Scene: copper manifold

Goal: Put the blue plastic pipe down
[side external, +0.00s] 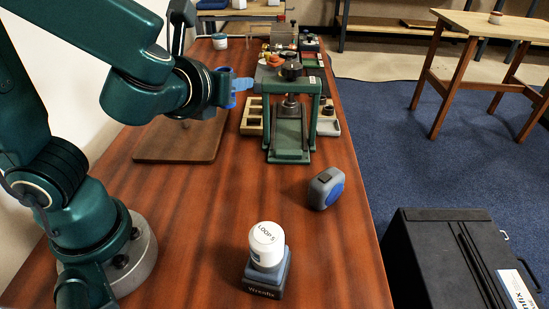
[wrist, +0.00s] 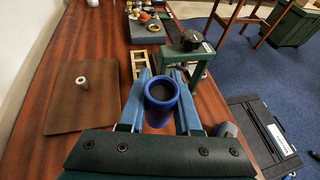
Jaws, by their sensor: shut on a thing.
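My gripper (side external: 240,86) is at the end of the arm, in the air above the far part of the bench, between the brown board and the green press. In the wrist view, its two light blue fingers (wrist: 161,105) are shut on the blue plastic pipe (wrist: 159,117), one on each side. The pipe is a short, darker blue tube, and its open, dark end faces up toward the wrist camera. Its lower end is hidden in the wrist view. In the side view the pipe is hard to tell from the blue fingers.
The brown board (side external: 170,151) carries a small pale cylinder (wrist: 82,83). A green press (side external: 291,157) stands to the right, beside a wooden tray (side external: 243,129). Bare bench lies left of the bottle.

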